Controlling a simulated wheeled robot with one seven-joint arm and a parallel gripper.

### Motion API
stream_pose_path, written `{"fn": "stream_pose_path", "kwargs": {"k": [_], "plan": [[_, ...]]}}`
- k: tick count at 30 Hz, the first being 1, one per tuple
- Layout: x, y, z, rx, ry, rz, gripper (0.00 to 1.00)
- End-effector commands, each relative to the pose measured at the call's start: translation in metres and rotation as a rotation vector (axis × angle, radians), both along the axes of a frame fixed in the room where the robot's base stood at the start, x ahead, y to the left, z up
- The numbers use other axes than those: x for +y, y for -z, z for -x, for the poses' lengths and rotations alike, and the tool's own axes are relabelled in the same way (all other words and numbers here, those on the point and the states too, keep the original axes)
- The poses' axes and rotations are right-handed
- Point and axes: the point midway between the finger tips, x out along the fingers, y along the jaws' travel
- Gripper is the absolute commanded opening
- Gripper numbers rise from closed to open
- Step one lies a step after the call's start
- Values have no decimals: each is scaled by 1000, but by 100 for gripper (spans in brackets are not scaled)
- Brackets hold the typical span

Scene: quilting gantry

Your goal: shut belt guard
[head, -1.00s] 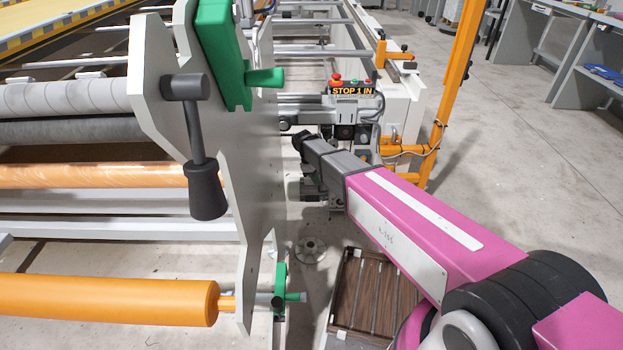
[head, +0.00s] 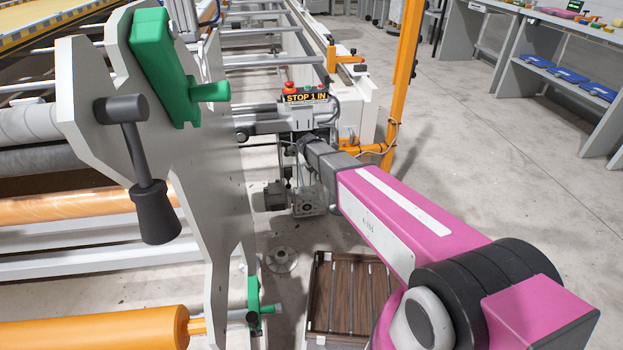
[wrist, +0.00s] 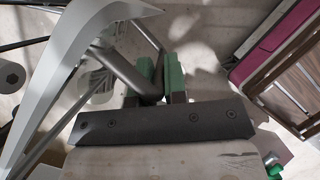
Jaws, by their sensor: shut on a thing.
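In the wrist view my gripper (wrist: 160,80) has two green-padded fingers beyond a dark crossbar. They are closed on a dark grey bar (wrist: 126,68) that slants in from the upper left. A pale grey curved panel (wrist: 62,75) sweeps down the left of the wrist view; I cannot tell for certain whether it is the belt guard or whether the bar joins it. My fingers, and any guard there, are hidden or too small to make out.
A grey side plate (head: 200,165) with a green block (head: 160,65) and a black-handled lever (head: 150,190) stands at left. A motor unit (head: 308,200) sits below the sign. A slatted wooden crate (head: 345,290) lies on the floor.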

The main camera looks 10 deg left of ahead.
Motion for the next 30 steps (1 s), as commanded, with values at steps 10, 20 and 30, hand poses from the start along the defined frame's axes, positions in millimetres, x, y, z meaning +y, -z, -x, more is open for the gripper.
{"fn": "stream_pose_path", "kwargs": {"k": [10,20,30], "plan": [[-21,0,-63,1,-291,1,0],[-23,0,-99,2,-469,2,0],[-22,0,-110,0,-526,2,0]]}}
